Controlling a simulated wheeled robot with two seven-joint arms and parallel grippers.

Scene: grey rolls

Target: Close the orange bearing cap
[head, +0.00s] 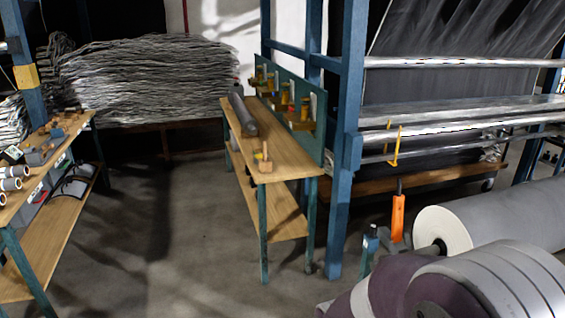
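The orange bearing cap (398,218) is in the head view, right of centre. It stands upright, as if swung open, with a thin dark tip at its top. Its lower end is by a grey metal support (389,247) next to the shaft end of a large grey roll (500,215) with a pale end face. The joint at the cap's foot is too small to make out clearly.
Wide grey rolls (530,262) fill the lower right corner. A blue post (345,170) stands left of the cap. A wooden bench (283,155) is in the middle, another cluttered bench (45,240) at left. The floor (175,225) between the benches is clear.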

